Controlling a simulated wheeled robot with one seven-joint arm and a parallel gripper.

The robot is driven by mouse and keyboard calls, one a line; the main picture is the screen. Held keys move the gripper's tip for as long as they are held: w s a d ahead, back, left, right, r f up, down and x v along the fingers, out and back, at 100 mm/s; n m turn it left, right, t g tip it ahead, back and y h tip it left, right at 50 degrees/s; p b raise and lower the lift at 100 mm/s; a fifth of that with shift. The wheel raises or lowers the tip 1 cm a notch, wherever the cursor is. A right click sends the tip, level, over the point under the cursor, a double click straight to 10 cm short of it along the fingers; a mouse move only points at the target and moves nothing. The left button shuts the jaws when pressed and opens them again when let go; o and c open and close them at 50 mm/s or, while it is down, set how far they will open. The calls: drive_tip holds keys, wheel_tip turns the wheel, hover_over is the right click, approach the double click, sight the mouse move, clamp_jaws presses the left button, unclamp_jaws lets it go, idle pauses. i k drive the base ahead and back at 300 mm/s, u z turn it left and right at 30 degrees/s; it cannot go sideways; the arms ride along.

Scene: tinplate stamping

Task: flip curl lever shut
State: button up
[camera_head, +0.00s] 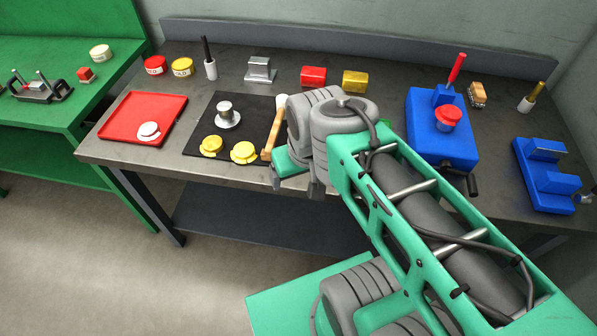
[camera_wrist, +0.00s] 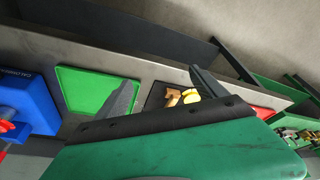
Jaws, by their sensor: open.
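A blue machine (camera_head: 440,130) stands on the bench right of my arm in the head view. It has a red-handled lever (camera_head: 457,68) standing up at its back, a red round part (camera_head: 447,117) on top and a black handle (camera_head: 472,184) at its front. I cannot tell which of these is the curl lever. Part of a blue body (camera_wrist: 25,100) shows at the left edge of the wrist view. My gripper (camera_wrist: 163,92) is open and empty, its two fingers wide apart. In the head view my gripper (camera_head: 296,180) is near the bench's front edge, left of the machine and apart from it.
A black mat (camera_head: 255,105) holds yellow lids, a metal die and a wooden-handled tool (camera_head: 272,135). A red tray (camera_head: 140,122) lies left of it. A green plate (camera_wrist: 95,90) shows in the wrist view. A second blue fixture (camera_head: 545,180) stands at the right. Blocks line the back.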

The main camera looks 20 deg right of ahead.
sight(461, 58)
drive_tip(key=z, duration=1)
drive_tip(key=k, duration=0.25)
drive_tip(key=z, duration=0.55)
drive_tip(key=i, duration=0.45)
drive_tip(key=k, duration=0.5)
drive_tip(key=u, duration=1.15)
drive_tip(key=i, duration=0.7)
drive_tip(key=z, duration=0.05)
